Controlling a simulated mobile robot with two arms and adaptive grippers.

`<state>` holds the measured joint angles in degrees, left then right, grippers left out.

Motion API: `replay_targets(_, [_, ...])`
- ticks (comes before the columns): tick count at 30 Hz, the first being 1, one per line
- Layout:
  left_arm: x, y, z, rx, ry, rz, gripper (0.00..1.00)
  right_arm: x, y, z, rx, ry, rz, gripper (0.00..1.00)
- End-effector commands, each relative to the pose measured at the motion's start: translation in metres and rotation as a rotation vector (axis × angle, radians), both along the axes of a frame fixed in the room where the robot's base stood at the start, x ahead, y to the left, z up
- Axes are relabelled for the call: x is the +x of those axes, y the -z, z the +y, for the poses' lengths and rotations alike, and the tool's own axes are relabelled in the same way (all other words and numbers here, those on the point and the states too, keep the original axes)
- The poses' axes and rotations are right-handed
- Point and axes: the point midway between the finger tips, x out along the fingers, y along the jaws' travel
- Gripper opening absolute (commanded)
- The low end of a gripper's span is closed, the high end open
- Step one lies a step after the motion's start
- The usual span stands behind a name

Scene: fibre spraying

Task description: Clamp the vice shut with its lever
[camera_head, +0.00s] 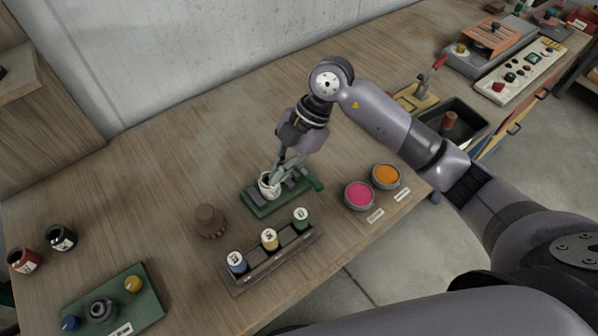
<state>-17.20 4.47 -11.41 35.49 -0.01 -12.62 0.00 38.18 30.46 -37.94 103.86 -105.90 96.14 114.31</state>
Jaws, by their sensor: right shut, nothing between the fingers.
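The green vice (262,209) sits on the wooden bench in the middle of the view. A small white jar with a dark opening (266,187) stands upright between its grey jaws; whether both jaws touch it I cannot tell. A green lever-like handle (316,183) sticks out at the vice's right end. My right gripper (276,176) reaches down from above, at the jar's right side and over the vice. Its fingers look closed with nothing held, and they hide part of the vice. I cannot tell whether they touch it. My left gripper is not in view.
A wooden rack (270,258) with several small bottles stands in front of the vice, a brown knob-like object (209,221) at its left. Pink (360,194) and orange (386,176) bowls stand right. A red-handled clamp (432,77) is farther back.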

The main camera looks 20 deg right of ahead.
Motion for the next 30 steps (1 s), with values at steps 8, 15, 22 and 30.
replay_targets(8, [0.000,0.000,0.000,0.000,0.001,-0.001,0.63,0.009,0.004,-0.047,-0.221,0.086,0.037,0.00])
replay_targets(15, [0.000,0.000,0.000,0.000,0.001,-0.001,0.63,0.009,0.004,-0.048,-0.227,0.089,0.039,0.00])
replay_targets(22, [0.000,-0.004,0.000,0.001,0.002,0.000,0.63,0.007,0.011,-0.045,-0.224,0.088,0.042,0.00])
replay_targets(30, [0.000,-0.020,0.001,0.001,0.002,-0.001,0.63,0.001,0.057,-0.030,-0.223,0.087,0.046,0.00])
